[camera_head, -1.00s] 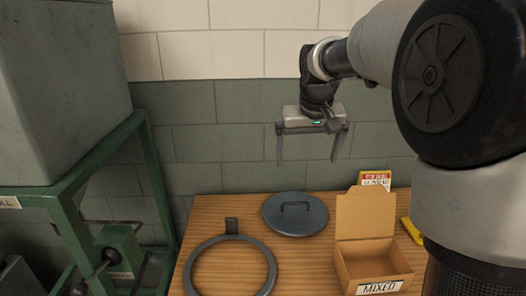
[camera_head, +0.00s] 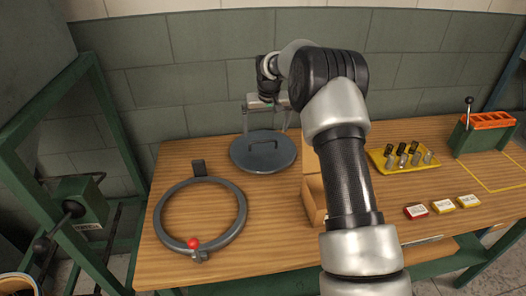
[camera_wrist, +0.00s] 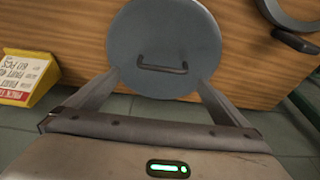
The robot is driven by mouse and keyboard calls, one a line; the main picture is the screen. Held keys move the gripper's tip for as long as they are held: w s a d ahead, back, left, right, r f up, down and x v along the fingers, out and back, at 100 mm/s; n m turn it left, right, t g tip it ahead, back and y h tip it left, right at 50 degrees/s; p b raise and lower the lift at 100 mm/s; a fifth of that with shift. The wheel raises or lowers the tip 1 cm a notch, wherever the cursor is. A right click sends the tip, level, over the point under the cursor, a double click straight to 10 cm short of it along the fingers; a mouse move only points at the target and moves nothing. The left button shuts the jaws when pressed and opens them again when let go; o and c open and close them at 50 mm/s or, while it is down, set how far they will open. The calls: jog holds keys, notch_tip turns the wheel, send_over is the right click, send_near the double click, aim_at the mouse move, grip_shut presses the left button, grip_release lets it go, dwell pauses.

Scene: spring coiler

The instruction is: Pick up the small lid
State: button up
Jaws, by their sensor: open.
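The small lid (camera_head: 250,158) is a round, flat, dark grey disc with a thin bar handle. It lies on the wooden table near its back edge, to the right of a grey ring. The wrist view shows the lid (camera_wrist: 150,40) with its handle crosswise, between and beyond my fingers. My gripper (camera_head: 265,130) is above the back of the lid, fingers pointing down and spread apart, holding nothing. In the wrist view my gripper (camera_wrist: 155,75) is open, with a finger on each side below the handle. Whether the fingertips touch the lid cannot be told.
A grey ring clamp with a red knob (camera_head: 193,243) lies left of the lid. A cardboard box (camera_head: 313,200) stands to the right, partly behind my arm. Further right are a yellow tray (camera_head: 378,160), small labelled boxes (camera_head: 442,204) and a green rack (camera_head: 480,138).

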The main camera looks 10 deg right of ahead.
aim_at(263, 141)
jog(key=x, duration=0.7)
jog(key=shift+a+f, duration=0.2)
jog(key=shift+a, duration=0.05)
jog(key=c, duration=1.5)
jog(key=shift+c, duration=0.3)
jog(key=shift+r, duration=0.1)
